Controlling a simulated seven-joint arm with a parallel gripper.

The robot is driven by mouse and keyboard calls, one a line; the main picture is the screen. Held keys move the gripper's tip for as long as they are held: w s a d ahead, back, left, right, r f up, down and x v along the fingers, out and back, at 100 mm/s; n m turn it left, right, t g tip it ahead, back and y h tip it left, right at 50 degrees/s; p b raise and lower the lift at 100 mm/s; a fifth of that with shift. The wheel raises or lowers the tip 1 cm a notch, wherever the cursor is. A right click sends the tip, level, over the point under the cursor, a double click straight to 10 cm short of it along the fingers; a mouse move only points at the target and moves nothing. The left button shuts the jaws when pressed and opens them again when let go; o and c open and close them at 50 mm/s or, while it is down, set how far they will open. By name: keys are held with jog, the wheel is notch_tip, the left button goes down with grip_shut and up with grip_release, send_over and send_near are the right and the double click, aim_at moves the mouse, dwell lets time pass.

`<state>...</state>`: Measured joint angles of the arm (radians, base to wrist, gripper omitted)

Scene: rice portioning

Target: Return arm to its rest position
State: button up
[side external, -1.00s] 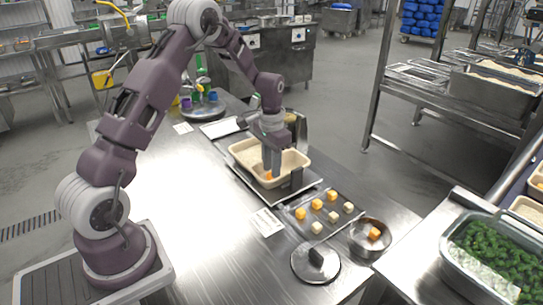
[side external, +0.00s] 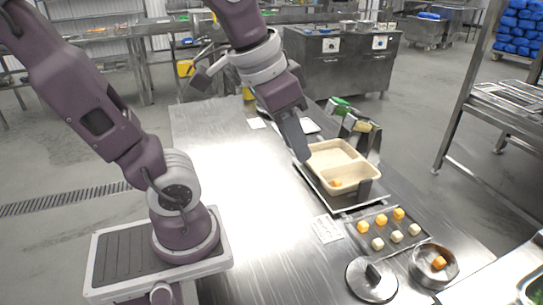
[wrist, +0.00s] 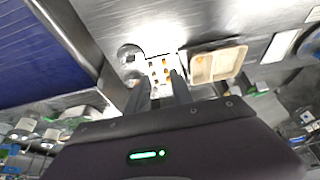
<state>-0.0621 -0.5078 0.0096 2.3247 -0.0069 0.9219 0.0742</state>
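My gripper (side external: 296,138) is raised above the table, to the left of the beige tray in the side view. In the wrist view its two fingers (wrist: 160,90) stand apart with nothing between them. One orange cube (side external: 337,183) lies in the tray's near compartment. The tray also shows in the wrist view (wrist: 243,50), right of the fingers and well away from them. My upper arm links fill the upper left of the side view.
A flat plate (side external: 389,229) with several orange and pale cubes lies before the tray. A metal bowl (side external: 420,272) holds an orange cube. A round metal disc with a dark handle (side external: 371,280) is beside it. A white card (side external: 327,228) lies left. The table's left half is clear.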

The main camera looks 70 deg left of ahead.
jog(key=shift+t, duration=0.5)
jog(key=s, duration=0.1)
jog(key=s+d+f, duration=0.1)
jog(key=s, duration=0.3)
jog(key=shift+s+d+f, duration=0.1)
jog(key=shift+d+f, duration=0.05)
jog(key=shift+f, duration=0.25)
